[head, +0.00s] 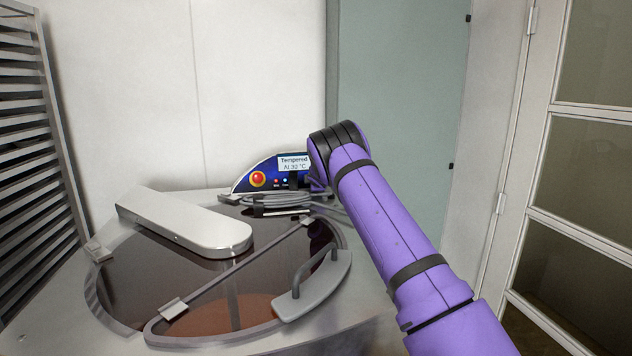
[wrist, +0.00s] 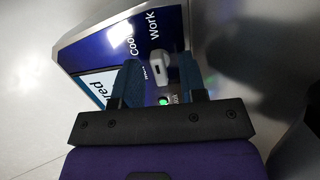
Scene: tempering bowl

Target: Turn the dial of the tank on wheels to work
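The tank (head: 60,300) is a steel body with a round opening of brown liquid. Its dark blue control panel (head: 243,182) stands at the back, with a red button and a display reading "Tempered" and about 30 °C. In the wrist view the panel (wrist: 100,45) carries the words "Cool" and "Work". The grey dial (wrist: 160,66) sits below these words. My gripper (wrist: 160,77) is open, with its two dark fingers on either side of the dial. A small gap seems to show on each side; contact is unclear. In the head view my arm hides the dial.
A grey cover arm (head: 185,222) and a handled lid (head: 315,290) lie over the opening. Coiled grey cables (head: 280,200) lie before the panel. A tray rack (head: 35,150) stands at left, a glazed door (head: 590,160) at right.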

